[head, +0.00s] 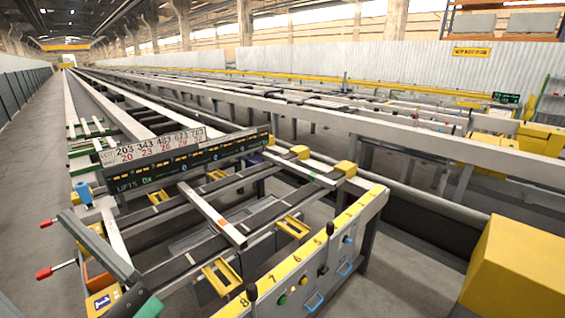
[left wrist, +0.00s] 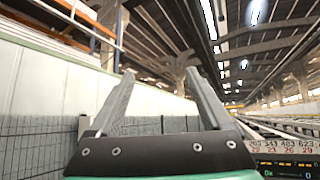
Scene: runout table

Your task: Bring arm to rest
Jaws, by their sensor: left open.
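My left gripper (head: 68,218) is at the lower left of the head view. It has long grey fingers, a dark palm plate and a green body (head: 150,308), and points up and to the left. In the left wrist view the two fingers of my left gripper (left wrist: 157,80) stand apart with nothing between them. Beyond them are a pale wall and the roof. In the head view one finger largely hides the other. The gripper appears in front of the runout table's near left corner; whether it touches anything there cannot be told. My right gripper is in neither view.
The runout table's yellow numbered front panel (head: 340,228) has knobs and blue handles. A display board (head: 190,160) stands across the rails. Red-tipped levers (head: 45,272) stick out at the left. A yellow box (head: 515,265) is at the lower right. The left aisle (head: 30,170) is clear.

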